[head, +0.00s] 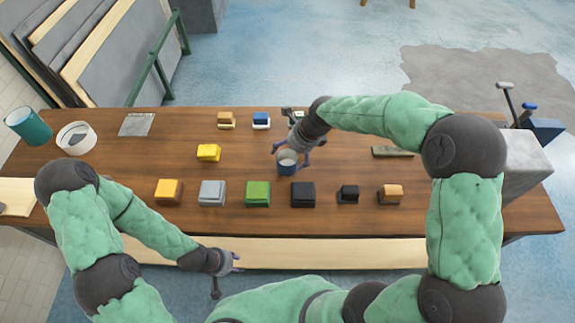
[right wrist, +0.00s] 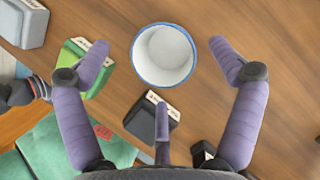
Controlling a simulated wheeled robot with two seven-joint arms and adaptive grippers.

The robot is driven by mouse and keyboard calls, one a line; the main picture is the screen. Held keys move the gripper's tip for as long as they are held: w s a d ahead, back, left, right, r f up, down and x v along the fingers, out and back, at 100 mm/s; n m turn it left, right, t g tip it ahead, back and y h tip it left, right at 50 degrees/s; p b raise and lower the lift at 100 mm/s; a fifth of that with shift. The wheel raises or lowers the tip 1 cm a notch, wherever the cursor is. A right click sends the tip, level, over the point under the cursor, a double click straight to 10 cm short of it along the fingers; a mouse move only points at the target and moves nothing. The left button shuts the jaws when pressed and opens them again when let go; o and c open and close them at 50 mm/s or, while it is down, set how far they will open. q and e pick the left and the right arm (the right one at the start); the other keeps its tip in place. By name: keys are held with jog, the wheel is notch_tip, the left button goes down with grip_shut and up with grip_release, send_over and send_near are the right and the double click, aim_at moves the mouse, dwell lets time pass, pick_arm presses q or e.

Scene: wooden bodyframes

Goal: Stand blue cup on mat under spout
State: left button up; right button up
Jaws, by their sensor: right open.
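The blue cup (head: 287,170), white inside, stands upright on the wooden table near its middle. It also shows in the right wrist view (right wrist: 164,58), seen from above and looking empty. My right gripper (head: 292,152) is open at the cup, with its fingers spread to either side. In the right wrist view, gaps show between the fingers and the rim. My left gripper (head: 236,262) is low near the table's front edge, away from the cup; its opening is unclear. A grey flat square (head: 136,124) lies at the back left. I cannot make out a mat or spout for certain.
A row of coloured blocks, including green (head: 258,193) and black (head: 303,194), stands just in front of the cup. A yellow block (head: 208,152) is left of it. A white round container (head: 76,138) and teal cylinder (head: 28,126) are far left. A flat greyish piece (head: 392,151) lies right.

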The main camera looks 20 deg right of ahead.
aim_at(287, 157)
jog(key=b+x, duration=0.1)
jog(key=x, duration=0.3)
jog(key=shift+d, duration=0.1)
jog(key=shift+c, duration=0.3)
jog(key=c, duration=1.4)
jog(key=shift+o, duration=0.2)
jog(key=shift+r, duration=0.1)
